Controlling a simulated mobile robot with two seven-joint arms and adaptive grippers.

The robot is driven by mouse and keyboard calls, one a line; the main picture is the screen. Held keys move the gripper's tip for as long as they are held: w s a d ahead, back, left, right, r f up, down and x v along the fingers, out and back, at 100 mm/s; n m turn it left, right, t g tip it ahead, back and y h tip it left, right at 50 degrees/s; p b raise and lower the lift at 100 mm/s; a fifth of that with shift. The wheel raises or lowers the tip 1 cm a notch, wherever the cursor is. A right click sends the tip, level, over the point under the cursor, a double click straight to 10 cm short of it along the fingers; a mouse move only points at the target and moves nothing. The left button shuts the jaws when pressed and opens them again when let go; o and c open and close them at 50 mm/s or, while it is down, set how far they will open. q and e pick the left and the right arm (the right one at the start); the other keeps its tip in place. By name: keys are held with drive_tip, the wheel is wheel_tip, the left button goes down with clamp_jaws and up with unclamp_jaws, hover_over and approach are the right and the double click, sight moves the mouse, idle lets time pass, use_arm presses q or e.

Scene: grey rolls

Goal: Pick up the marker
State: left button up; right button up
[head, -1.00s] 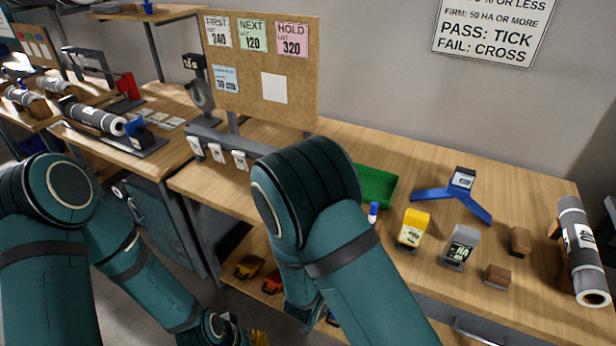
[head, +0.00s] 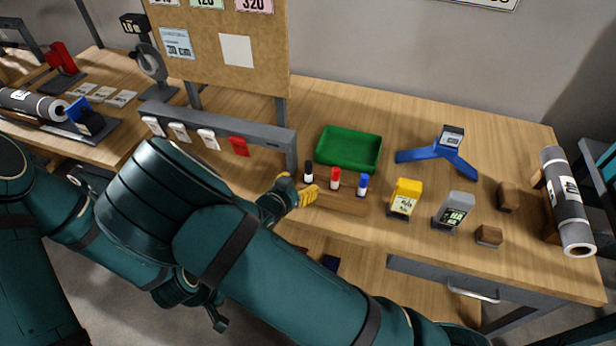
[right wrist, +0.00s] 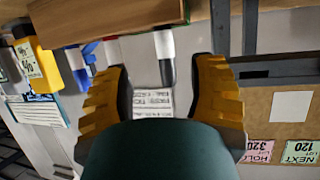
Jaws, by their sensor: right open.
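Three markers stand upright in a wooden block (head: 338,201) on the bench: a black-capped one (head: 308,174), a red-capped one (head: 335,180) and a blue-capped one (head: 362,185). My right gripper (head: 299,188), with yellow fingers, is open beside the left end of the block, close to the black-capped marker. In the right wrist view, which is upside down, the black-capped marker (right wrist: 165,58) shows between the open fingers (right wrist: 160,88); I see no contact. The blue-capped marker (right wrist: 78,68) is outside them. My left gripper's fingers do not show.
A green tray (head: 350,148) lies behind the markers. A yellow device (head: 404,198), a grey device (head: 454,211) and a blue stand (head: 440,152) are to the right. A grey rail with tags (head: 218,132) and a corkboard (head: 225,65) stand behind left. A grey roll (head: 567,200) lies far right.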

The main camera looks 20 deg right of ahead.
sight(307, 176)
drive_tip(key=shift+w+a+b+x, duration=0.1)
drive_tip(key=shift+b+x, duration=0.15)
drive_tip(key=shift+x, duration=1.45)
drive_tip(key=shift+w+a+b+x, duration=0.15)
drive_tip(key=shift+b+x, duration=0.1)
drive_tip(key=shift+x, duration=1.45)
drive_tip(key=shift+s, duration=0.1)
clamp_jaws()
